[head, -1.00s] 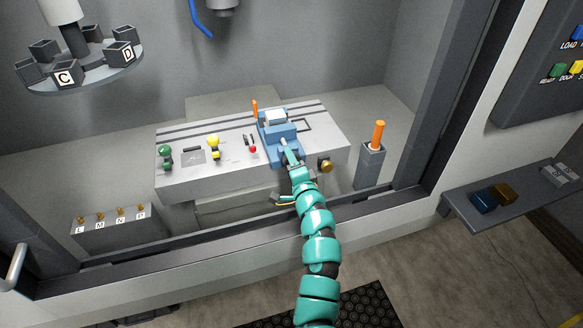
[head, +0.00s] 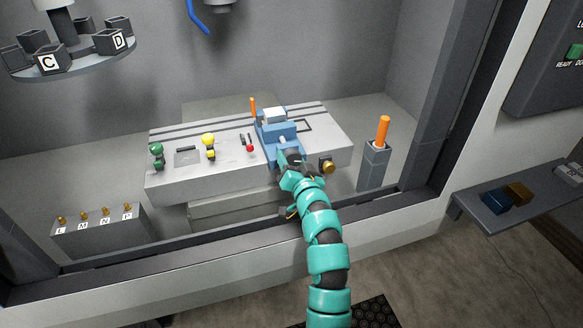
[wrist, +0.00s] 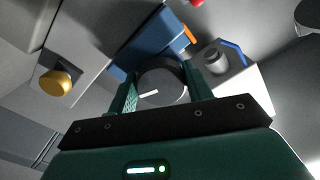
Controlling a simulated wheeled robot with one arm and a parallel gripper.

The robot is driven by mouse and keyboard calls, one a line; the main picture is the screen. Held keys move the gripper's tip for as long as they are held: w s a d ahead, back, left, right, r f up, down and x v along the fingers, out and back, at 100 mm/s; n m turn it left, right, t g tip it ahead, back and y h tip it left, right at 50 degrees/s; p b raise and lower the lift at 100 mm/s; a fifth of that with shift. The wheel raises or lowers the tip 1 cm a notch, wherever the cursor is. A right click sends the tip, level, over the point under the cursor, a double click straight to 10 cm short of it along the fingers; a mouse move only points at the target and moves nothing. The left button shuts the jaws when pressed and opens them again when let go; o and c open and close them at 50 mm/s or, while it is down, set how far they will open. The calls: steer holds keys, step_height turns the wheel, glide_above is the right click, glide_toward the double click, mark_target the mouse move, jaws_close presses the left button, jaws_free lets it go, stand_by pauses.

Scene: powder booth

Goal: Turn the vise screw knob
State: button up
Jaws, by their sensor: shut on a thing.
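The blue vise (head: 279,134) stands on the grey bench block in the head view, with a pale block in its top. The vise also shows in the wrist view (wrist: 150,45), running away above the knob. Its dark round screw knob (wrist: 163,82), with a white mark on its face, sits between my two green fingers. My gripper (wrist: 162,90) is shut on the knob. In the head view my gripper (head: 290,163) is at the near end of the vise, and my arm hides most of the knob.
A brass knob (head: 327,166) sits on the block's front, right of my gripper; it shows in the wrist view too (wrist: 55,83). An orange-handled tool (head: 382,132) stands in a holder at right. Green (head: 156,149) and yellow (head: 209,141) knobs are at left. The booth sill (head: 200,258) runs below my arm.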

steer(key=shift+f+n+b, duration=0.15)
steer(key=shift+n+b, duration=0.35)
steer(key=shift+n, duration=0.2)
steer(key=o, duration=1)
